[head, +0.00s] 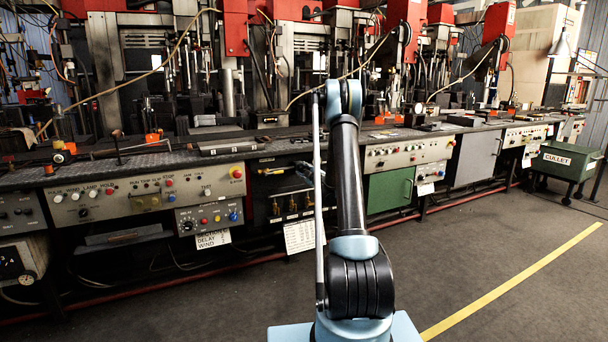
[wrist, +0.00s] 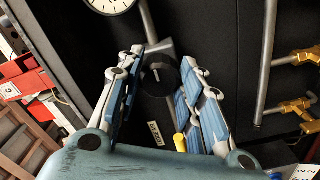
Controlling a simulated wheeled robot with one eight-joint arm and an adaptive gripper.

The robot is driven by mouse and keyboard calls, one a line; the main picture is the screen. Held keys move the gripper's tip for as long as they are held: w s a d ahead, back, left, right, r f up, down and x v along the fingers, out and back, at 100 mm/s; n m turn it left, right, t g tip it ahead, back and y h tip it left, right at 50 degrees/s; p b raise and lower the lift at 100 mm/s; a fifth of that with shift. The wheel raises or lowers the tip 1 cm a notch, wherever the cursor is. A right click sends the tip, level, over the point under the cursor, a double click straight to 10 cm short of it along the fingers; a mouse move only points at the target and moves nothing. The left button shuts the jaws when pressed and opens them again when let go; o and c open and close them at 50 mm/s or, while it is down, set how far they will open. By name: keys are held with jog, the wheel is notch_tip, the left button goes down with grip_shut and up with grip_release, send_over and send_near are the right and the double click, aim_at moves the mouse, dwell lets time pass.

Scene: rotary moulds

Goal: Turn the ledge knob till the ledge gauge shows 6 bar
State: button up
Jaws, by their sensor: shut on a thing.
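The ledge knob (wrist: 157,77) is dark and round, with a paler bar across its face, and sits on a dark panel in the wrist view. My gripper (wrist: 161,60) has its blue-padded fingers on either side of the knob and is shut on it. The ledge gauge (wrist: 110,4), a white round dial, shows at the top edge. Most of its face is cut off and I cannot read its needle. A small label plate (wrist: 156,133) is below the knob.
Grey pipes run beside the knob, and brass valves (wrist: 292,107) stick out at the right of the wrist view. A yellow piece (wrist: 180,142) shows by the right finger. In the head view, a green cullet cart (head: 563,160) stands far right; the floor right of my base is clear.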

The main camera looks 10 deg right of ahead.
jog(key=o, duration=1)
jog(key=shift+a, duration=0.3)
jog(key=shift+o, duration=0.3)
jog(key=shift+d, duration=0.1)
jog(key=v, duration=1.2)
